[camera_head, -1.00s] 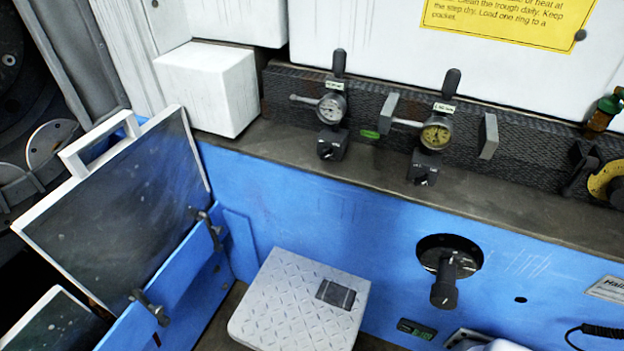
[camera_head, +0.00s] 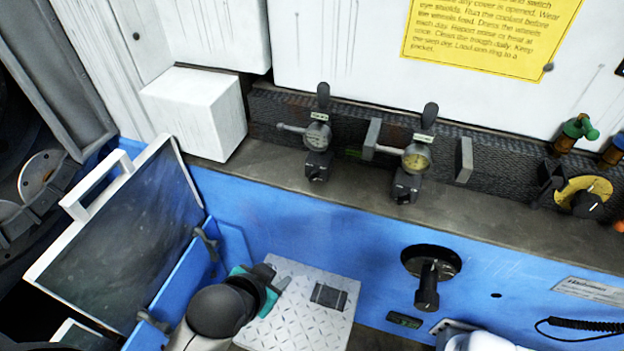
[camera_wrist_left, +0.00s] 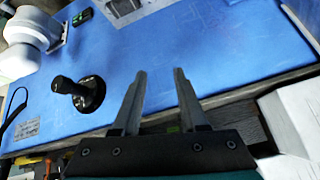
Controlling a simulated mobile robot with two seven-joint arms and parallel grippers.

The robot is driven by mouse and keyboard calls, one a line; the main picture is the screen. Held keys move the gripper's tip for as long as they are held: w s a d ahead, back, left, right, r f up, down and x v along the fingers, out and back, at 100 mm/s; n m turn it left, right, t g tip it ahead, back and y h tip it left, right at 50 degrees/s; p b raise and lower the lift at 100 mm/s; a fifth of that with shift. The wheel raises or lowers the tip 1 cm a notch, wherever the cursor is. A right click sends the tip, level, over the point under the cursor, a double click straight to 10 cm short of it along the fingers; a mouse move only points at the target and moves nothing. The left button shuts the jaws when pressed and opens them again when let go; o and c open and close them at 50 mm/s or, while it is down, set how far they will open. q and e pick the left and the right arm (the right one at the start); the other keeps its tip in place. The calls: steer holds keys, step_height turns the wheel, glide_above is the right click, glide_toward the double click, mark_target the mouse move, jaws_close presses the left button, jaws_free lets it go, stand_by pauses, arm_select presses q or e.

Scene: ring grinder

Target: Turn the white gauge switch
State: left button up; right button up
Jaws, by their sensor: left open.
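The white-faced gauge (camera_head: 318,136) is on the dark textured rail in the head view, left of a yellow-faced gauge (camera_head: 417,158). A dark box with a small knob, the white gauge switch (camera_head: 317,173), is below the white-faced gauge. My left gripper (camera_head: 283,283) is low in the head view, above the treaded step and well below the gauges, touching neither. In the left wrist view its two fingers (camera_wrist_left: 160,74) are spread with nothing between them. The gauges cannot be made out in the wrist view. My right gripper is not in view.
A dark round handle (camera_head: 428,275) sticks out of the blue panel; it also shows in the wrist view (camera_wrist_left: 80,95). A white block (camera_head: 195,110) stands left of the gauges. A framed panel (camera_head: 120,235) stands at left. The ledge before the gauges is clear.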

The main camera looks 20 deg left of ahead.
arm_select(q)
steer(key=w+m+t, duration=0.3)
steer(key=w+t, duration=0.3)
steer(key=m+t+b, duration=0.2)
steer(key=m+t, duration=0.1)
steer(key=t, duration=0.1)
glide_toward(315, 179)
steer(key=w, duration=0.8)
steer(key=shift+w+f, duration=0.15)
steer(key=shift+f, duration=0.1)
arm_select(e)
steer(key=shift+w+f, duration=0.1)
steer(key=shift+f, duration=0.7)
arm_select(q)
jaws_close()
